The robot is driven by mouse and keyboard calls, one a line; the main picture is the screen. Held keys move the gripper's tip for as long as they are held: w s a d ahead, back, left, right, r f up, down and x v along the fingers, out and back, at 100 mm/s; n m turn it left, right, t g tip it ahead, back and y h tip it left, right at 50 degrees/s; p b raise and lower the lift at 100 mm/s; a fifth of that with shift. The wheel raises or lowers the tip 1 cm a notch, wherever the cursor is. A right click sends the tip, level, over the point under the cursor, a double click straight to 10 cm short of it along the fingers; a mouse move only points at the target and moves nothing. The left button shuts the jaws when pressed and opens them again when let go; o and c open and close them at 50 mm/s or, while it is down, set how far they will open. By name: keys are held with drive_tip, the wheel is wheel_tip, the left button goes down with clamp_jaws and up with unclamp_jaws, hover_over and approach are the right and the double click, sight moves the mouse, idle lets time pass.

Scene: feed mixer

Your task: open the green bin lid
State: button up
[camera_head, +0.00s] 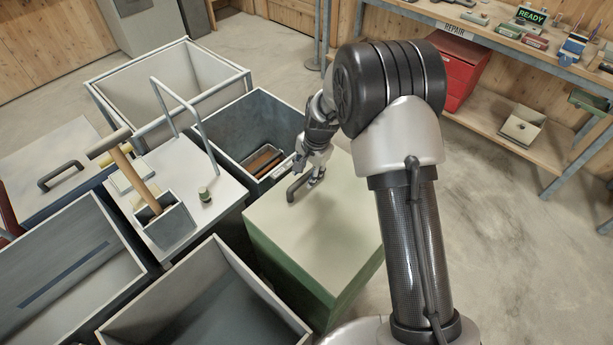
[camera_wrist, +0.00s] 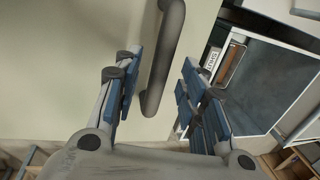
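The green bin (camera_head: 283,271) stands in front of me with its pale flat lid (camera_head: 330,225) closed on top. A dark bar handle (camera_head: 299,187) is fixed on the lid near its far left side. My gripper (camera_head: 309,172) is at the handle, over the lid. In the wrist view, the handle (camera_wrist: 164,60) runs between the two open fingers of my gripper (camera_wrist: 155,88), with a gap on each side. The gripper's fingertips are partly hard to make out in the head view.
An open dark bin (camera_head: 262,115) with brown items inside stands just behind and left of the green bin. A grey cabinet top (camera_head: 185,165) carries a mallet (camera_head: 135,165) in a holder. A workbench (camera_head: 500,40) with a red box (camera_head: 460,72) stands at the right. The floor (camera_head: 530,235) right of me is clear.

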drive_tip(key=shift+w+a+f, duration=0.1)
drive_tip(key=shift+w+f, duration=0.05)
drive_tip(key=shift+f, duration=0.5)
drive_tip(key=shift+c, duration=0.4)
clamp_jaws()
